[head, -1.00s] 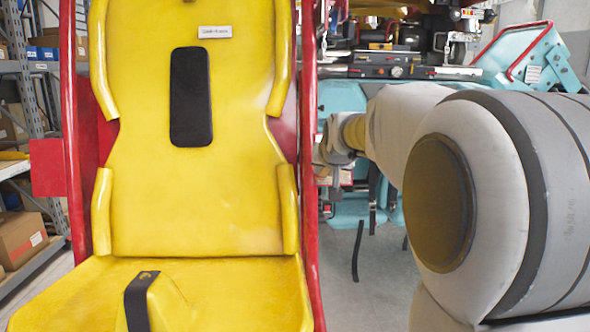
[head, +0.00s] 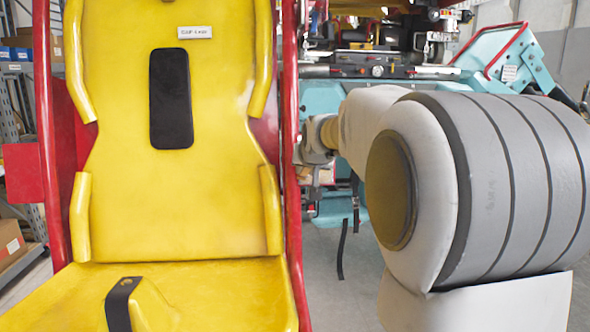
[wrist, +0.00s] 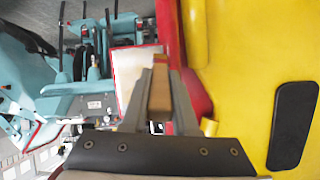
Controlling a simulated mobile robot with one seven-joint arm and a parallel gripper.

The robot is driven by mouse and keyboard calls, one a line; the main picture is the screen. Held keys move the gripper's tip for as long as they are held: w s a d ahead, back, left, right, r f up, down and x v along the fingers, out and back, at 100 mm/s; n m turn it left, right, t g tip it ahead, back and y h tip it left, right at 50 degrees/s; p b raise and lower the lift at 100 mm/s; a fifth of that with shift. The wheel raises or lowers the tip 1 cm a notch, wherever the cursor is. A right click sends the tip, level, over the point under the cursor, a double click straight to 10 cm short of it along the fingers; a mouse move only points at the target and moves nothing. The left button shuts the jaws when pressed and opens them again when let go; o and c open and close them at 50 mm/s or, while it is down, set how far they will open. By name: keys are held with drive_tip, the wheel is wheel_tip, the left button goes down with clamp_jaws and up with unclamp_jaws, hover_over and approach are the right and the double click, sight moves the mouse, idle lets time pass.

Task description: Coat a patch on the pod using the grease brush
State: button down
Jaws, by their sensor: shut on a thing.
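A yellow moulded seat (head: 215,218) in a red frame (head: 48,165) fills the left of the head view; I cannot tell whether this or the teal bodywork is the pod. The seat's black back pad (head: 171,100) and a small white label (head: 195,32) show. In the wrist view, my gripper (wrist: 160,75) is shut on a brown wooden piece (wrist: 160,95), which looks like the grease brush's handle. Its bristles cannot be made out. The gripper is beside the seat's red side, with the yellow back (wrist: 230,60) to its right. The head view does not show the gripper.
Teal bodywork (head: 510,65) with machinery stands behind my arm, and a dark strap (head: 342,250) hangs there. Shelves with cardboard boxes (head: 10,245) stand at the far left. Some grey floor is open between the seat and my arm.

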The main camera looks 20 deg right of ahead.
drive_tip(key=shift+w, duration=0.15)
drive_tip(key=shift+d, duration=0.15)
drive_tip(key=shift+s+d+b, duration=1)
drive_tip(key=shift+d+b, duration=0.55)
drive_tip(key=shift+d, duration=1.8)
drive_tip(key=shift+w+a+p, duration=0.35)
drive_tip(key=shift+a+p, duration=0.25)
drive_tip(key=shift+a, duration=0.55)
drive_tip(key=shift+w+a+p, duration=0.3)
drive_tip(key=shift+a+p, duration=0.25)
drive_tip(key=shift+a, duration=0.65)
drive_tip(key=shift+w+a+p, duration=0.35)
drive_tip(key=shift+a+p, duration=0.25)
drive_tip(key=shift+a, duration=0.55)
drive_tip(key=shift+s, duration=0.15)
drive_tip(key=shift+s+a+r+b, duration=0.2)
drive_tip(key=shift+s+a+b, duration=0.1)
drive_tip(key=shift+s, duration=0.6)
drive_tip(key=shift+s+a+r+b, duration=0.2)
drive_tip(key=shift+s+r+b, duration=0.1)
drive_tip(key=shift+s, duration=0.6)
drive_tip(key=shift+s+a+r+b, duration=0.15)
drive_tip(key=shift+s+a+b, duration=0.15)
drive_tip(key=shift+s, duration=0.6)
